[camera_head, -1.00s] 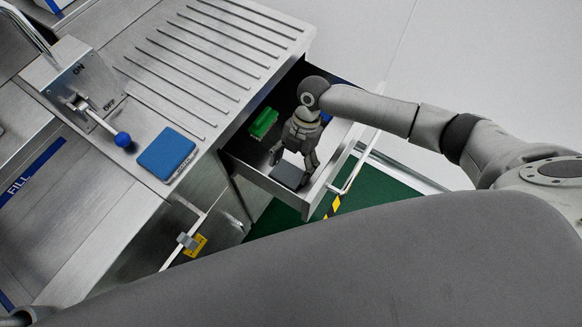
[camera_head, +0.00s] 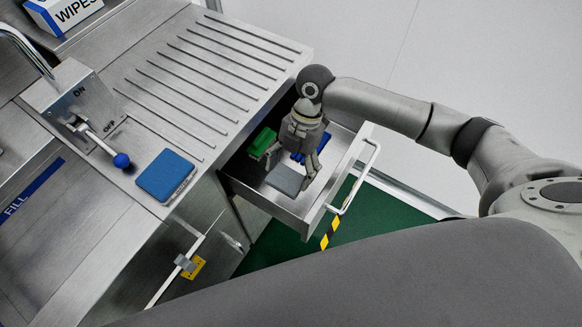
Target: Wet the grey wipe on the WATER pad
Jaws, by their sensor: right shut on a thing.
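The grey wipe (camera_head: 284,181) is a small flat grey piece at the near end of the open drawer (camera_head: 247,195). My right gripper (camera_head: 291,170) reaches down from above and is shut on the wipe. I cannot tell whether the wipe touches the drawer floor. A blue pad (camera_head: 166,174) lies on the steel counter, left of the drawer; small lettering on its front edge is too small to read. I take it as the WATER pad. My left gripper is not in view.
A green item (camera_head: 263,142) and a partly hidden blue item (camera_head: 298,157) are in the drawer. A blue-knobbed lever (camera_head: 121,160) stands left of the pad. A WIPES box (camera_head: 66,12) is at the top left. The ribbed drainboard (camera_head: 205,75) is clear.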

